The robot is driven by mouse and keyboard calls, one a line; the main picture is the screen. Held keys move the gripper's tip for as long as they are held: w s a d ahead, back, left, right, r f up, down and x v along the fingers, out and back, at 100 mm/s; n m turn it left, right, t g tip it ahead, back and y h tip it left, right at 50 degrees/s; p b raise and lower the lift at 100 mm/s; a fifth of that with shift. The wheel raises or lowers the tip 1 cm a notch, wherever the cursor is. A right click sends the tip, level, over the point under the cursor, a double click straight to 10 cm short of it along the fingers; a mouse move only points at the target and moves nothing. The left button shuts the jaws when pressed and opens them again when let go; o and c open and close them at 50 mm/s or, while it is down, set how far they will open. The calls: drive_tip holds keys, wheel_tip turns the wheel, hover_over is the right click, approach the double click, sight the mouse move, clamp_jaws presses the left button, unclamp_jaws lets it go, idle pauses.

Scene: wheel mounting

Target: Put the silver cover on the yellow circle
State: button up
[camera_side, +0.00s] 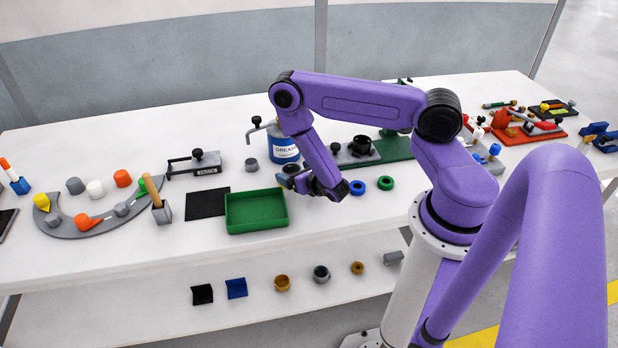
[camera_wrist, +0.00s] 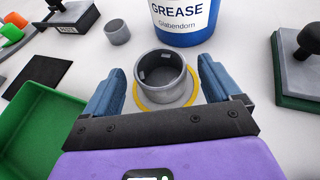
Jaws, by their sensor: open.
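The silver cover (camera_wrist: 161,82) is a hollow grey cylinder, open at the top, with small notches inside its wall. It stands upright on the table inside the yellow circle (camera_wrist: 193,97), whose rim shows around its base at the front and sides. My gripper (camera_wrist: 162,72) is open, with one blue finger on each side of the cover. A gap shows between the cover and each finger. In the side view my gripper (camera_side: 290,183) is low at the table, right of the green tray, and the cover is mostly hidden there.
A blue and white grease can (camera_side: 284,148) stands just behind the cover. A small grey cup (camera_side: 251,165) is left of the can. The green tray (camera_side: 256,226) is close on the left. Blue (camera_side: 357,187) and green (camera_side: 386,183) rings lie to the right.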

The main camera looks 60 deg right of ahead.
drive_tip(key=v, duration=0.9)
drive_tip(key=shift+s+a+r, duration=0.1)
drive_tip(key=shift+s+a, duration=0.05)
drive_tip(key=shift+s, duration=0.15)
wheel_tip(320, 180, up, 14)
drive_tip(key=m+g+h, duration=0.1)
drive_tip(key=m+h, duration=0.6)
drive_tip(key=m, duration=0.1)
drive_tip(key=s+a+r+m+g+y, duration=0.4)
drive_tip(key=s+a+m+g+y, duration=0.1)
drive_tip(key=s, duration=0.4)
drive_tip(key=s+a+r+m+g+y, duration=0.5)
drive_tip(key=s+a+g+y, duration=0.1)
drive_tip(key=s+a+y, duration=0.1)
drive_tip(key=s+a, duration=0.1)
drive_tip(key=s, duration=0.1)
drive_tip(key=shift+s+a+m, duration=0.25)
drive_tip(key=shift+a+m, duration=0.15)
